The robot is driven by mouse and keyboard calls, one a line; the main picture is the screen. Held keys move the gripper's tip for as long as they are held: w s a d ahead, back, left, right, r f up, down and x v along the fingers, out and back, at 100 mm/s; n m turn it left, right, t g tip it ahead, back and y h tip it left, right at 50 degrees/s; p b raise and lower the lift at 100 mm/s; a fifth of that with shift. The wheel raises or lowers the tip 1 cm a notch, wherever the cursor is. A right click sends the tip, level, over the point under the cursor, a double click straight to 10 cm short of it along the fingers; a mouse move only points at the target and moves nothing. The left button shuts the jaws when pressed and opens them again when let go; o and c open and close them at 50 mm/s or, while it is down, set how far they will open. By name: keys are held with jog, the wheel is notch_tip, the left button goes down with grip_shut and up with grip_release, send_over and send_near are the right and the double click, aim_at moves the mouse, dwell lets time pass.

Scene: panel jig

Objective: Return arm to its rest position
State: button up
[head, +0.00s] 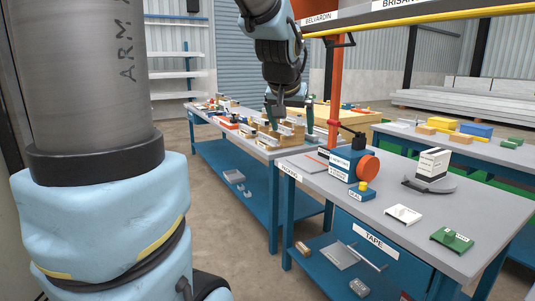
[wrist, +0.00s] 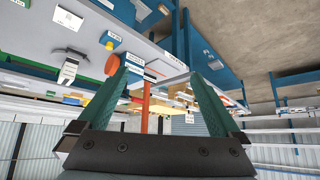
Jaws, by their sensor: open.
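My arm comes down from the top of the head view, blue with dark joints, and ends in my gripper (head: 289,115). The gripper hangs in front of the far bench and looks higher than the small parts there. Its two green fingers are spread apart. In the wrist view my gripper (wrist: 161,72) shows both green fingers wide apart with nothing held between them. That view is turned over, with the floor at the top. My large grey and blue arm links fill the left of the head view.
The near grey bench (head: 390,210) carries a blue machine with an orange disc (head: 368,167), a white-and-black block (head: 433,165), a white plate (head: 403,214) and a green block (head: 452,240). An orange post (head: 335,90) stands close right of the gripper. The far bench (head: 230,127) holds several small parts.

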jog(key=s+a+f+n+g+y, duration=0.1)
jog(key=s+a+f+g, duration=0.2)
jog(key=s+a+f, duration=0.3)
jog(key=s+a+f+n+g+y, duration=0.1)
jog(key=s+a+f, duration=0.5)
jog(key=f, duration=0.7)
jog(key=s+g, duration=0.1)
jog(key=s, duration=0.1)
jog(key=shift+s+a+f+n+g, duration=0.3)
jog(key=shift+s+a+f+g, duration=0.05)
jog(key=shift+f+g, duration=0.05)
